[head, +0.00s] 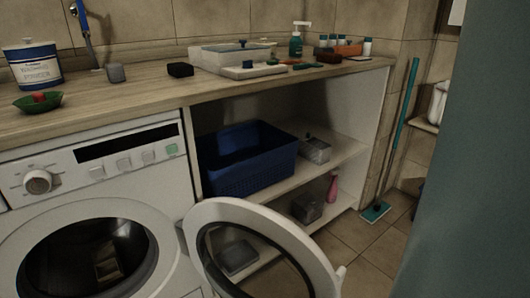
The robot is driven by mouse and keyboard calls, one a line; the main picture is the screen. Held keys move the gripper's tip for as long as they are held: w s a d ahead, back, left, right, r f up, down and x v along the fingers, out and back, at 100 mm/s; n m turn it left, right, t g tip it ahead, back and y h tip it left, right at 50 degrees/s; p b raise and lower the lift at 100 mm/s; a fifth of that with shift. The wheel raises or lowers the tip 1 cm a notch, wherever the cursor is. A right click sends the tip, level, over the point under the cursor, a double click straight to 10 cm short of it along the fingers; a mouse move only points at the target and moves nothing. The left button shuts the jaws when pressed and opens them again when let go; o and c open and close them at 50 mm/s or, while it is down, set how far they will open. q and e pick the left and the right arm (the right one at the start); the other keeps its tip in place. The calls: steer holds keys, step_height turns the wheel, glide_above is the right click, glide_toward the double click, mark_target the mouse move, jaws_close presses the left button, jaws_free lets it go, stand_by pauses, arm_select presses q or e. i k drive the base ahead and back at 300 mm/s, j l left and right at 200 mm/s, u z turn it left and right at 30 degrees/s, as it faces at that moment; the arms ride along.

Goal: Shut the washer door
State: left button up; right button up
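The white washer (100,185) stands at the lower left under the counter, with its dial and dark display on the front. Its round door (325,272) has a white rim and clear glass and stands open, swung out to the right on the hinge side. The dark drum opening (85,260) shows uncovered. The bottom of the door is cut off by the picture edge. A small white latch piece shows at the door's right rim. Neither of my grippers is in view.
Right of the washer is an open shelf unit with a blue basket (245,175) and small containers; the open door stands in front of it. The wooden counter (140,95) holds a washing powder tub (35,65) and several small items. A teal mop (400,130) leans at the right.

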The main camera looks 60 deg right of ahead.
mark_target(322, 280)
steer(key=l+u, duration=0.1)
steer(key=l, duration=0.3)
steer(key=k+l+u, duration=0.15)
steer(key=l, duration=0.25)
steer(key=l+u, duration=0.1)
steer(key=l, duration=0.35)
steer(key=k+l+u, duration=0.1)
steer(key=l, duration=0.25)
steer(key=k+l+u, duration=0.1)
steer(key=l, duration=0.3)
steer(key=k+l+u, duration=0.15)
steer(key=l, duration=0.65)
steer(key=k+u, duration=0.05)
